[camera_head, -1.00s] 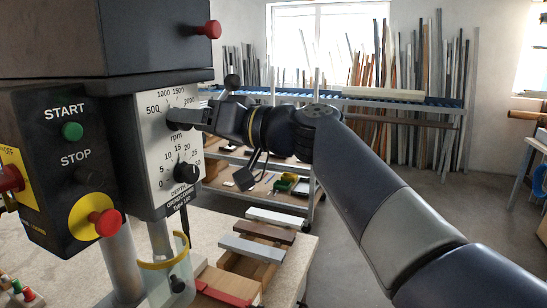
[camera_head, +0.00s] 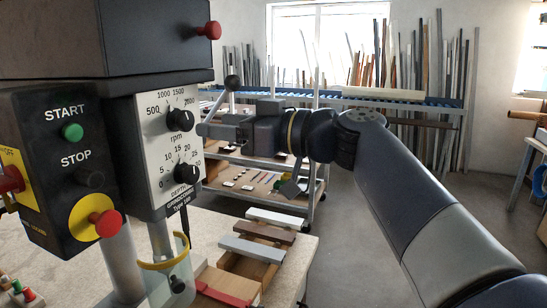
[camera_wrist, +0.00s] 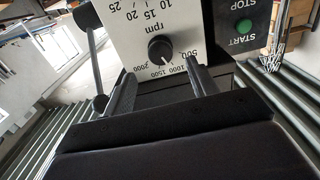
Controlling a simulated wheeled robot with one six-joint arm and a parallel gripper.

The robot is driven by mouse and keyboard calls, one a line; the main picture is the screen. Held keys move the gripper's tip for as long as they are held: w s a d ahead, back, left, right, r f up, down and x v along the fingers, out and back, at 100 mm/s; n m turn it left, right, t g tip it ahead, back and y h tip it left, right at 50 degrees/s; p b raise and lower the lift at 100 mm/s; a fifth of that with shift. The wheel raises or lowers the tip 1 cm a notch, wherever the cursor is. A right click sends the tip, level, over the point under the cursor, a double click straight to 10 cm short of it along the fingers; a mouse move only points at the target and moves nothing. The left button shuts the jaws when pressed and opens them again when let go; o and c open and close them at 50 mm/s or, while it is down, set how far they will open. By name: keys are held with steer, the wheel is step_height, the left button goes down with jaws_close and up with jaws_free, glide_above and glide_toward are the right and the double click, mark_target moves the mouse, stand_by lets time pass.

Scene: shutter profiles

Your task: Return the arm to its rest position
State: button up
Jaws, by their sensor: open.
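My gripper (camera_head: 203,129) is in front of the drill press dial panel (camera_head: 155,147), its fingers pointing left at it. In the wrist view my gripper (camera_wrist: 157,88) is open, with its two fingers apart and nothing between them. The rpm knob (camera_head: 180,120) lies beyond the fingertips, and a gap shows between them in the head view. The same rpm knob shows between the fingers in the wrist view (camera_wrist: 160,47). My arm reaches in from the lower right.
The drill press has a green START button (camera_head: 72,132), a red stop knob (camera_head: 106,223) and a lever with a black ball (camera_head: 233,82) near my gripper. Profiles (camera_head: 252,249) lie on the bench. A shelf trolley (camera_head: 318,192) stands behind.

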steer(key=shift+b+v, duration=0.7)
steer(key=shift+v, duration=1.85)
